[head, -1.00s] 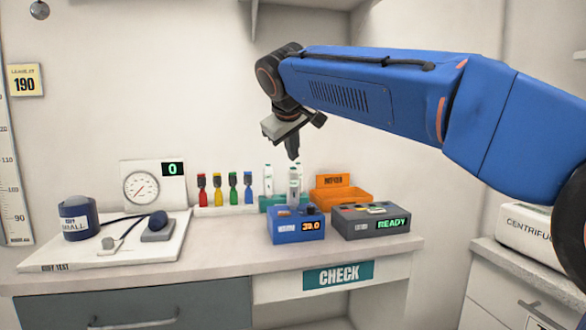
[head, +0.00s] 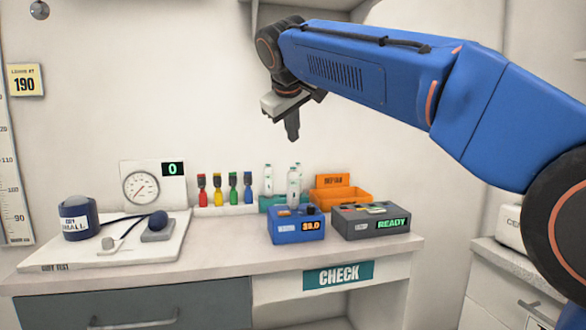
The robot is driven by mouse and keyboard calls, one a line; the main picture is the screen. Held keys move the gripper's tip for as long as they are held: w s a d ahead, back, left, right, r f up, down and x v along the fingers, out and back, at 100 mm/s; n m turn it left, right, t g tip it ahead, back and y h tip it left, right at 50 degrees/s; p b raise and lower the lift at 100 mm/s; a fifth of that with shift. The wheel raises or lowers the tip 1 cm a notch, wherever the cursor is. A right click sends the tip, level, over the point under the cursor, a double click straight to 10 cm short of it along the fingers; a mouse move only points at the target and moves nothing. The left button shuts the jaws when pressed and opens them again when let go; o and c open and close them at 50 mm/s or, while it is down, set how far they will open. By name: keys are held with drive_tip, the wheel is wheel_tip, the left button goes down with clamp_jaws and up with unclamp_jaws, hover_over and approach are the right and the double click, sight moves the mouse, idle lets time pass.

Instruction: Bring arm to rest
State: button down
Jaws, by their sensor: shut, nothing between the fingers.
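My gripper (head: 292,136) hangs in the air above the back of the counter, pointing down. Its fingers are together with nothing between them. My blue arm reaches in from the right side of the head view, bent at the elbow. My gripper touches nothing that I can see.
A grey box reading READY (head: 357,226) and an orange tray (head: 352,196) stand right of the warmer. A shelf (head: 318,5) overhangs above. Air above the counter's left is free.

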idle(0.5)
drive_tip(key=s+d+f+m+g, duration=0.1)
drive_tip(key=s+d+f+m, duration=0.1)
drive_tip(key=s+d+f, duration=0.85)
drive_tip(key=s+d+f+m+g, duration=0.2)
drive_tip(key=s+d+f, duration=0.45)
drive_tip(key=d, duration=0.65)
drive_tip(key=s+d+f+m, duration=0.2)
drive_tip(key=s+d+f, duration=0.2)
drive_tip(key=s+f, duration=0.6)
drive_tip(key=s+d+f+m+g, duration=0.1)
drive_tip(key=s+d+f, duration=0.4)
drive_tip(key=s+f, duration=0.6)
wheel_tip(320, 180, down, 4)
drive_tip(key=shift+s+f+m, duration=0.2)
drive_tip(key=shift+m, duration=0.6)
